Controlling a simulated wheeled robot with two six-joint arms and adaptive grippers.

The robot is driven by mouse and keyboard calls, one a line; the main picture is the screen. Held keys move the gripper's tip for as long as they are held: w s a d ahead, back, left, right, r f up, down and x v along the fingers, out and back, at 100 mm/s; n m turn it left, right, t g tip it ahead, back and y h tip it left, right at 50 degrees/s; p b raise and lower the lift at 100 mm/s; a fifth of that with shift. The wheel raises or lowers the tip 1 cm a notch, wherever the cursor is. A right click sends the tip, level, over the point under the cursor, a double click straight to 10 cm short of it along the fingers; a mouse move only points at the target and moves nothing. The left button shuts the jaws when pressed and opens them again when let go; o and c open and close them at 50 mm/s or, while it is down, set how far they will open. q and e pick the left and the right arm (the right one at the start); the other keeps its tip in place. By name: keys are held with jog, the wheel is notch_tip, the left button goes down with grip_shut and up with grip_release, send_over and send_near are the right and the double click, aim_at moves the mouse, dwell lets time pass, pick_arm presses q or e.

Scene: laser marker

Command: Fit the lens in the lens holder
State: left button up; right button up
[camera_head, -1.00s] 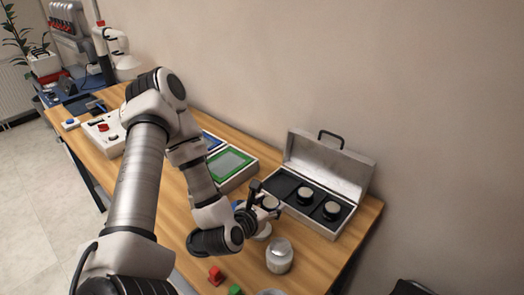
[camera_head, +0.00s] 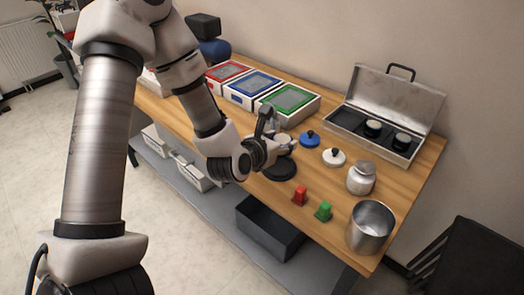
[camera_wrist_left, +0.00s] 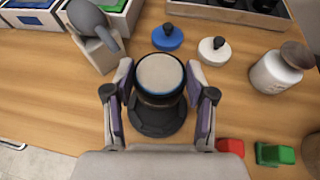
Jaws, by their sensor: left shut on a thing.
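My left gripper (camera_head: 276,138) is shut on a lens, a short dark cylinder with a pale round top. The lens shows clearly between the fingers in the left wrist view (camera_wrist_left: 160,75). A round black base, seemingly the lens holder (camera_head: 280,171), lies on the table below the gripper. It also shows in the left wrist view (camera_wrist_left: 158,124), partly hidden behind the lens. I cannot tell whether the lens touches it. The open case (camera_head: 338,143) holds two similar lenses, and its left slot looks empty. My right gripper is not in view.
A blue knobbed piece (camera_head: 310,139), a white knobbed piece (camera_head: 334,157), a lidded jar (camera_head: 361,178) and a metal pot (camera_head: 371,228) stand to the right. Red (camera_head: 299,196) and green (camera_head: 323,212) blocks lie in front. Red, blue and green framed boxes (camera_head: 289,100) stand behind.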

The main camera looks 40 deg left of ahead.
aim_at(277, 169)
pick_arm(q)
jog(key=f, duration=0.5)
jog(key=shift+s+a+f, duration=0.3)
jog(key=shift+s+f, duration=0.05)
jog(key=shift+w+d+f, duration=0.1)
jog(key=shift+f, duration=0.15)
jog(key=shift+w+f, duration=0.1)
jog(key=shift+w, duration=0.15)
jog(key=shift+s+f+b, duration=0.1)
jog(key=shift+s+b, duration=0.1)
jog(key=shift+b, duration=0.1)
jog(key=o, duration=1.3)
jog(key=shift+c, duration=0.2)
jog(key=shift+w, duration=0.1)
